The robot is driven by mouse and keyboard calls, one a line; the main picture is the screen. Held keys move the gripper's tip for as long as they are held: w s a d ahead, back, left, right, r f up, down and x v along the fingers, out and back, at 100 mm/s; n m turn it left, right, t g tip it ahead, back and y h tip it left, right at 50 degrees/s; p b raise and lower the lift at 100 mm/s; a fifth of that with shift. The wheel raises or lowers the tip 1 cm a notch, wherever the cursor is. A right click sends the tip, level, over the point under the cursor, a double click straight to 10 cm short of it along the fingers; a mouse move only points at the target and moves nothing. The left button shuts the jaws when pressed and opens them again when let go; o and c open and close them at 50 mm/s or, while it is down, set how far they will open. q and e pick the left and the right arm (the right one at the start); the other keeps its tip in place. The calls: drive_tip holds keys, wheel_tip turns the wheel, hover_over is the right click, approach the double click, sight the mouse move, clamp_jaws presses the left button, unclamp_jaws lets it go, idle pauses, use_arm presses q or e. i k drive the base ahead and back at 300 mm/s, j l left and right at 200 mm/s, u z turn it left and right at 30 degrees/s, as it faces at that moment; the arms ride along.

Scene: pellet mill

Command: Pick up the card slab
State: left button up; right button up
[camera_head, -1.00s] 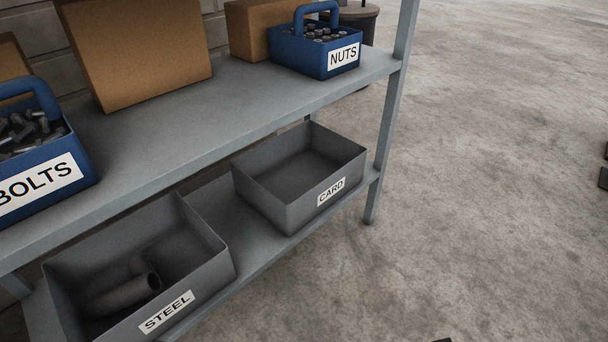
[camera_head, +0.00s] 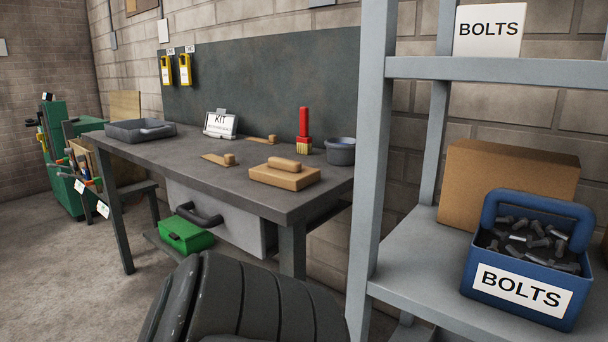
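I see nothing that I can clearly identify as the card slab. A tan block with a rounded grip on top (camera_head: 284,174) lies on the grey workbench (camera_head: 225,186), near its front right corner; I cannot tell its material. A brown cardboard box (camera_head: 505,185) stands on the shelf at the right, behind the blue bolts carrier. Neither of my grippers is in view.
The blue bolts carrier (camera_head: 525,309) sits at the shelf's front. A shelf upright (camera_head: 368,170) stands between shelf and bench. A dark ribbed object (camera_head: 245,305) fills the bottom middle. A red-handled brush (camera_head: 304,128) and grey pot (camera_head: 341,151) stand on the bench. Floor is open at left.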

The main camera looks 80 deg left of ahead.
sight(290, 175)
drive_tip(key=u, duration=2.55)
drive_tip(key=j+z, duration=0.15)
drive_tip(key=j, duration=0.45)
drive_tip(key=j+z, duration=0.1)
drive_tip(key=j, duration=0.45)
drive_tip(key=k+j+z, duration=0.15)
drive_tip(key=j, duration=0.45)
